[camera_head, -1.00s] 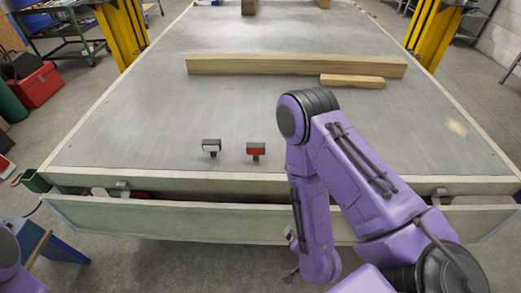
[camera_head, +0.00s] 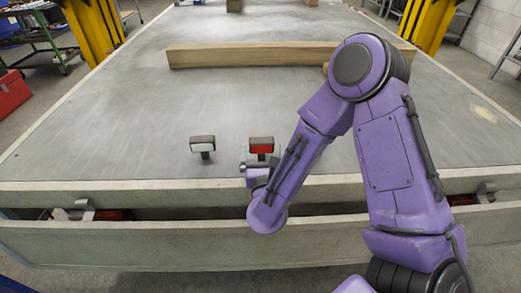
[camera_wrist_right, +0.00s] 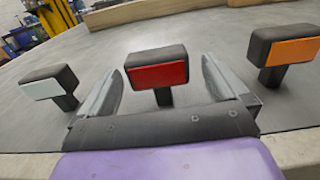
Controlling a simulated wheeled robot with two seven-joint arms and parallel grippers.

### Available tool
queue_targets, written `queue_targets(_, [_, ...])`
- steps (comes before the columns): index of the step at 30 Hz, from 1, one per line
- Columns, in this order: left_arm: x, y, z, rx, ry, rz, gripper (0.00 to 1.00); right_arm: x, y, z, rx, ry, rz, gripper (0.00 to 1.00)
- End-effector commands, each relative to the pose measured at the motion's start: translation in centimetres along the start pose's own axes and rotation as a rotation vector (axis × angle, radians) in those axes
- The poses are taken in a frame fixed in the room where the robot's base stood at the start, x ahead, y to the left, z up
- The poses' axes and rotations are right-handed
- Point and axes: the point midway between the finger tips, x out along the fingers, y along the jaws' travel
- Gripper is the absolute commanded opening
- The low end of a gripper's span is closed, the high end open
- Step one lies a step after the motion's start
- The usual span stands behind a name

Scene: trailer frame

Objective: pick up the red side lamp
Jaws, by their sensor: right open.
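The red side lamp (camera_head: 261,146) stands upright on the grey trailer bed, a black housing with a red face on a short stem. It also shows in the right wrist view (camera_wrist_right: 158,75), between the two fingers. My right gripper (camera_wrist_right: 161,88) is open with one finger on each side of the lamp's stem and head, and I see gaps on both sides. In the head view my right arm partly hides this gripper. A white-faced lamp (camera_head: 202,146) stands to the left. My left gripper is not in view.
An orange-faced lamp (camera_wrist_right: 293,52) stands right of the red one in the wrist view; my arm hides it in the head view. A long wooden beam (camera_head: 250,55) lies farther back. The bed's front edge (camera_head: 130,192) is close. The bed between lamps and beam is clear.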

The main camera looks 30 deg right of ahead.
Motion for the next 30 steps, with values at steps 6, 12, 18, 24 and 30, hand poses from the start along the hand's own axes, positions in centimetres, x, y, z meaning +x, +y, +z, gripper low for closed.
queue_targets(6, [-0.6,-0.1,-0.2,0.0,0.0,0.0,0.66,3.2,0.3,0.1,-0.001,0.001,0.0,1.0])
queue_targets(12, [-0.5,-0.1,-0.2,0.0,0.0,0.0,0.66,3.4,0.5,0.0,-0.002,0.001,0.004,1.0])
queue_targets(18, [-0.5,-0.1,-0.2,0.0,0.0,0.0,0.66,3.4,0.5,0.0,-0.002,0.001,0.004,0.45])
queue_targets(24, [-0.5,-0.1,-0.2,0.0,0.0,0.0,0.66,3.4,0.5,0.0,-0.002,0.001,0.004,0.45])
queue_targets(30, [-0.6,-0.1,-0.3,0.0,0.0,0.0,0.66,3.4,0.5,0.9,0.0,0.001,0.004,0.45])
